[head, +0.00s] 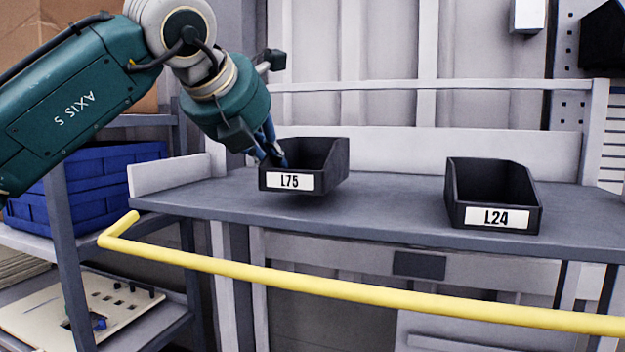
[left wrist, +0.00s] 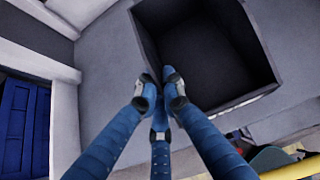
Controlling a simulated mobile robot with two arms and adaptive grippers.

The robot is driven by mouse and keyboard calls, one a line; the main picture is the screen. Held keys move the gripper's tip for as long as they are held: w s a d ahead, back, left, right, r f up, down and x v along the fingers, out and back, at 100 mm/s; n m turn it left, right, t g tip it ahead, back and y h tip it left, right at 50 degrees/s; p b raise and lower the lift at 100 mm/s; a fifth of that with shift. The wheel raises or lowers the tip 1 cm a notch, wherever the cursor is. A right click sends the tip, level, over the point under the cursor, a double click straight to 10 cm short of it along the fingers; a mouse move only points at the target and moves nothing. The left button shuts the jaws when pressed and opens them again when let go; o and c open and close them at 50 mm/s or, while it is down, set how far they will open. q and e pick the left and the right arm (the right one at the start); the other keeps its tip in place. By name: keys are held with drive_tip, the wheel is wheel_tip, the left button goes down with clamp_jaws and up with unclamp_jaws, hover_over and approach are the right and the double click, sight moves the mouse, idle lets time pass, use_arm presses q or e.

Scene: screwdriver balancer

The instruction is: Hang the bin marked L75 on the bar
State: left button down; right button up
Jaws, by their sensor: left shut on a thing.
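The black bin marked L75 (head: 290,182) is at the left part of the grey shelf, upright, with its white label facing me. My left gripper (head: 272,156) is shut on the bin's left wall, near the front. In the left wrist view, the blue fingers (left wrist: 160,92) pinch the rim of the open, empty bin (left wrist: 205,55). I cannot tell surely whether its bottom touches the shelf or is slightly above it. The yellow bar (head: 300,281) runs across in front of and below the shelf, its left end bent. My right gripper is not in view.
A second black bin marked L24 (head: 495,217) stands on the shelf (head: 390,205) to the right, with clear surface between the bins. Blue crates (head: 95,185) sit on a rack at the left. A white back panel (head: 420,148) borders the shelf.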

use_arm(q)
drive_tip(key=shift+s+a+b, duration=0.1)
drive_tip(key=shift+s+b, duration=0.15)
drive_tip(key=shift+b, duration=0.1)
drive_tip(key=s+b, duration=0.1)
drive_tip(key=s+a+b, duration=0.1)
drive_tip(key=s, duration=0.1)
drive_tip(key=s+a+b, duration=0.1)
drive_tip(key=shift+s+f, duration=0.1)
drive_tip(key=shift+s, duration=0.25)
drive_tip(key=s+a+b, duration=0.2)
drive_tip(key=s+b, duration=0.1)
drive_tip(key=s, duration=0.3)
drive_tip(key=shift+a, duration=0.2)
